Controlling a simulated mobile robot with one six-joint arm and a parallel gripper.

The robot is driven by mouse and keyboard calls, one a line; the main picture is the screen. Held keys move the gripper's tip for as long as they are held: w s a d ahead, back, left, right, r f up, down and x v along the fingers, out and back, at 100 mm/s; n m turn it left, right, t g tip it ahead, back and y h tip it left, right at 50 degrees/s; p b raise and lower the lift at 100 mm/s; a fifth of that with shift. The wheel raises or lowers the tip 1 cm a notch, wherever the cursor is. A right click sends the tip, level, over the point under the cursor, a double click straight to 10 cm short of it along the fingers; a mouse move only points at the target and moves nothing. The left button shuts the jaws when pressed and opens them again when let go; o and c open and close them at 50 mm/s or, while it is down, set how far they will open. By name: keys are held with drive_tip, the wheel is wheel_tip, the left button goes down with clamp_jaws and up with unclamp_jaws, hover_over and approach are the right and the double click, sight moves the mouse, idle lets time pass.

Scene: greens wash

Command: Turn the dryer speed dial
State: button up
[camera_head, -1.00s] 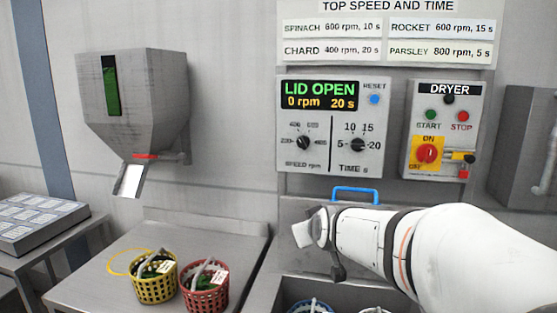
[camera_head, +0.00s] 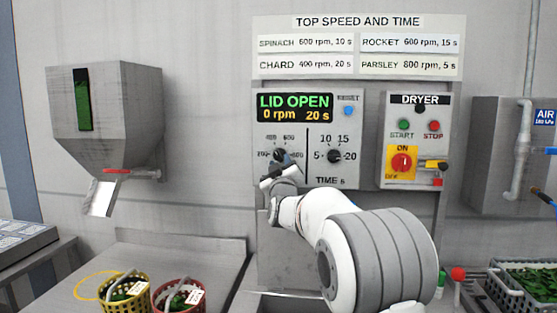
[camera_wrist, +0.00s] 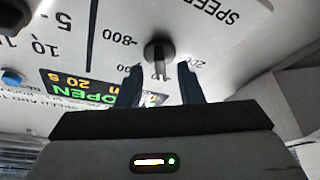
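The speed dial (camera_head: 281,155) is a dark knob on the left of the dryer's grey control panel (camera_head: 348,112), partly covered by my gripper in the head view. The wrist view shows the speed dial (camera_wrist: 160,50) with its pointer bar, and the 800 and 200 marks beside it. My gripper (camera_wrist: 162,72) is open and empty, with its two fingers on either side of the dial's line, tips just short of it. I cannot tell whether they touch it. In the head view my gripper (camera_head: 272,178) is in front of the panel, just below the dial.
The display (camera_head: 295,107) reads LID OPEN, 0 rpm, 20 s. The time dial (camera_head: 334,156) is close on the right. Further right is the switch box (camera_head: 416,140) with a red knob (camera_head: 402,162). Baskets of greens stand on the table at lower left.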

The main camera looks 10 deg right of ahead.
drive_tip(key=shift+x, duration=0.95)
drive_tip(key=shift+c, duration=0.2)
clamp_jaws()
